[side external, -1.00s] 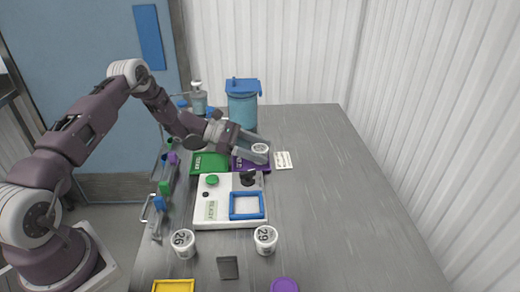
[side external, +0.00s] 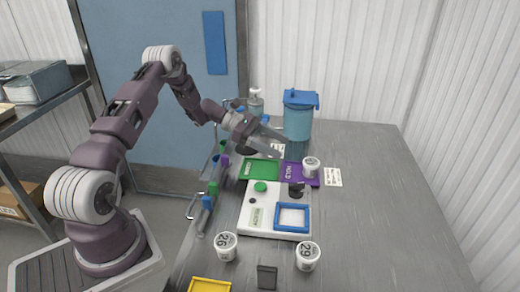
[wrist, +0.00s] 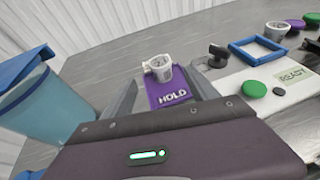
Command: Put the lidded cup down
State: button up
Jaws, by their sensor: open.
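The cup's top looks pale, but the lid's detail is too small to tell. My gripper (side external: 279,146) is open and empty, above and to the left of the cup and apart from it. In the wrist view its two fingers (wrist: 160,82) spread on either side of the mat, with the cup beyond them.
A green mat (side external: 259,170) lies left of the purple one. A white station with a blue frame (side external: 293,230) is in front. Cups marked 26 (side external: 226,247) and 29 (side external: 307,257) stand nearer. A blue-lidded bin (side external: 298,116) stands behind. The table's right side is clear.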

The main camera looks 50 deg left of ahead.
jog(key=s+d+r+m+g+y, duration=0.2)
jog(key=s+d+r+m+g, duration=0.1)
jog(key=s+d+r+m, duration=0.35)
jog(key=s+d+r+m+g+y, duration=0.1)
jog(key=s+d+r+m+g, duration=0.3)
jog(key=d+r, duration=0.45)
jog(key=s+d+r+m+t+y, duration=0.1)
jog(key=s+d+r+m+y, duration=0.1)
jog(key=s+r+m, duration=0.3)
jog(key=s+d+m+y, duration=0.2)
jog(key=s, duration=0.4)
jog(key=s+a+m+t+y, duration=0.1)
jog(key=s+m+t+y, duration=0.1)
jog(key=s, duration=0.4)
jog(key=s+a+m+t+y, duration=0.1)
jog(key=s+m+y, duration=0.1)
jog(key=s+m, duration=0.3)
jog(key=shift+s+a+r+t+y, duration=0.3)
jog(key=shift+s+t, duration=0.1)
jog(key=shift+s, duration=0.65)
